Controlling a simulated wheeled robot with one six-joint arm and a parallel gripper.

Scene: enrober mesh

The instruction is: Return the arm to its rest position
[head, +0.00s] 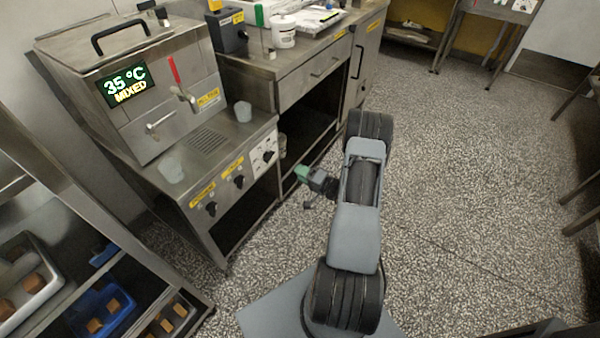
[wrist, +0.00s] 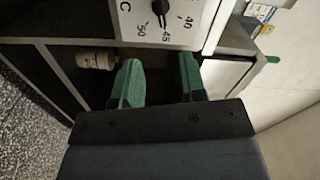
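My gripper (head: 303,188) is held out in front of my base, low beside the counter with the dials. In the wrist view, the two green fingertips of my gripper (wrist: 158,82) stand apart with nothing between them, so it is open and empty. My grey and black arm (head: 362,210) reaches up and away from the base in the head view, then turns left toward the counter. A white dial plate (wrist: 165,20) with a black knob lies beyond the fingertips, and I see no contact with it.
The steel machine (head: 160,90) reads 35 °C and MIXED. Two clear cups stand on its counter (head: 205,160). A rack with trays of brown blocks, one a blue tray (head: 88,300), is at the lower left. The speckled floor (head: 470,190) to the right is clear.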

